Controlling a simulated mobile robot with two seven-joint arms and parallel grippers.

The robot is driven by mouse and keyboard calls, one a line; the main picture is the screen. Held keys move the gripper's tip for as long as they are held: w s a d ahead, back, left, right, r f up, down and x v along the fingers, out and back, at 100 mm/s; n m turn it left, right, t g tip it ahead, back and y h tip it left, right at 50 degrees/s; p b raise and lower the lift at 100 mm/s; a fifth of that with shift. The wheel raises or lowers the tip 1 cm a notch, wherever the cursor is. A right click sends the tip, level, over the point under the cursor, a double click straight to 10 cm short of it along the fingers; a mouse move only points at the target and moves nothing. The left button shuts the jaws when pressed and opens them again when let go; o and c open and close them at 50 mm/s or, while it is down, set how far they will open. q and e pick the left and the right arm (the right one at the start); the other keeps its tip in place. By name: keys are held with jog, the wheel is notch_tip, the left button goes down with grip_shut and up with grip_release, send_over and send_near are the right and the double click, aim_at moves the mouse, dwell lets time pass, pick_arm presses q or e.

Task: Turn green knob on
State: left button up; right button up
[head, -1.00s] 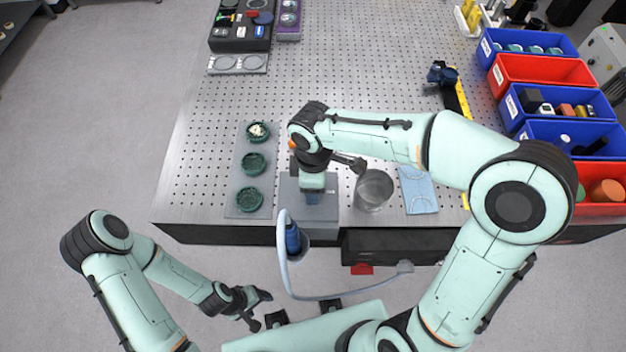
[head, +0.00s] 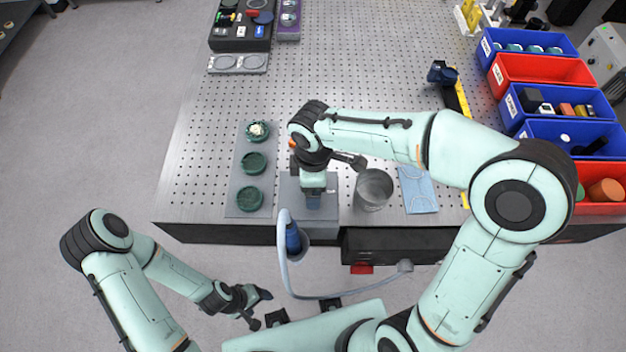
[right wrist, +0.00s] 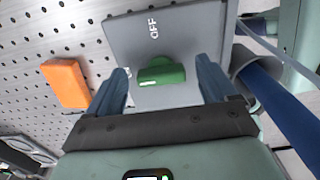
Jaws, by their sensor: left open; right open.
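The green knob (right wrist: 161,72) shows in the right wrist view on a grey box (right wrist: 195,40) marked "OFF". My right gripper (right wrist: 165,88) is open, with one blue-grey finger on each side of the knob; I cannot tell whether they touch it. In the head view the grey box (head: 325,208) sits at the table's front edge, and my right gripper (head: 313,200) points down over it, hiding the knob. My left gripper (head: 257,307) is open and empty, low over the floor in front of the table.
An orange block (right wrist: 66,83) lies beside the box. A grey plate with green dishes (head: 248,197) is left of it, a metal beaker (head: 373,190) right. A holder with a blue tool (head: 293,238) and hose hangs at the front edge. Bins (head: 545,70) stand at the right.

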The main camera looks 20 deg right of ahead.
pick_arm(q)
jog(key=shift+w+r+p, duration=0.9)
jog(key=shift+w+r, duration=0.05)
jog(key=shift+r, duration=0.25)
pick_arm(e)
notch_tip(320, 180, up, 13)
jog(key=shift+r, duration=0.2)
